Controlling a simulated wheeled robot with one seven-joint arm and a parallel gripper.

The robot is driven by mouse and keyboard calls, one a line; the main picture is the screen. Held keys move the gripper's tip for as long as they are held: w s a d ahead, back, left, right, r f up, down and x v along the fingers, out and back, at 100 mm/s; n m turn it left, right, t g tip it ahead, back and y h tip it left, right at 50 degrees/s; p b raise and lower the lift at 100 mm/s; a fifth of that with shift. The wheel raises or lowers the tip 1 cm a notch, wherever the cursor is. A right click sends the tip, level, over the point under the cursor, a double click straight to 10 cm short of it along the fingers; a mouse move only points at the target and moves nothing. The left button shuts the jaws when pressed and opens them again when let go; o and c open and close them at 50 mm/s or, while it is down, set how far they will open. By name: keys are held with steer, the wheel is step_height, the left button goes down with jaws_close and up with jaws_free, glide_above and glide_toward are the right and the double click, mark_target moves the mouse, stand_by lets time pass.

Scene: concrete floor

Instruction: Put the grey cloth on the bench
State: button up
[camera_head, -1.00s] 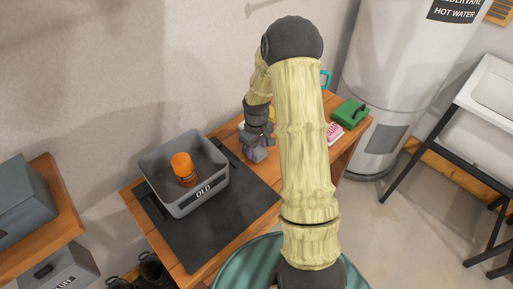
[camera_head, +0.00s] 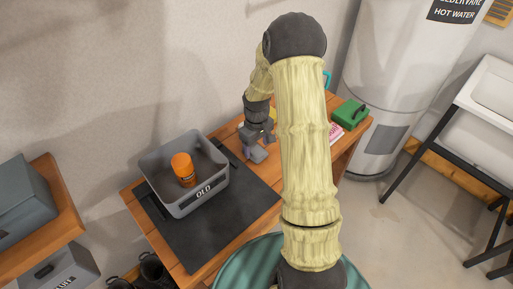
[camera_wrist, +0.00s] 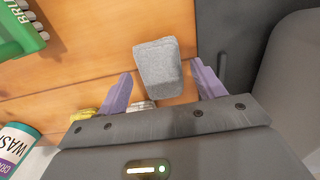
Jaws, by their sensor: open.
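The grey cloth (camera_wrist: 158,70) shows in the wrist view as a compact folded block. It appears to rest on the bare wood of the bench (camera_wrist: 85,75). My gripper (camera_wrist: 160,85) is open, with its purple fingers spread on either side of the cloth and a gap at each side. In the head view the cloth (camera_head: 258,154) is small, just below my gripper (camera_head: 257,142), at the mat's upper edge. The wooden bench (camera_head: 150,229) runs along the wall. My arm hides part of it.
A grey bin (camera_head: 205,197) marked OLD holds an orange-lidded jar (camera_head: 183,168) on a black mat (camera_head: 225,225). A green case (camera_head: 351,113) and a pink item (camera_head: 336,131) stand at the right end. A white-and-teal tub (camera_wrist: 15,145) is near my gripper in the wrist view.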

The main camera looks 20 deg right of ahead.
mark_target(257, 150)
step_height(257, 150, up, 10)
steer(key=shift+r+p, duration=0.25)
steer(key=shift+p, duration=0.1)
stand_by(0.4)
steer(key=s+a+r+m+t, duration=0.1)
steer(key=s+a, duration=0.3)
steer(key=s, duration=0.4)
steer(key=s+a+r+m+t, duration=0.1)
steer(key=s+a+r+m, duration=0.2)
steer(key=s, duration=0.6)
steer(key=shift+a+r+t, duration=0.3)
steer(key=shift+a+r, duration=0.05)
steer(key=shift+a, duration=0.8)
steer(key=shift+s, duration=0.1)
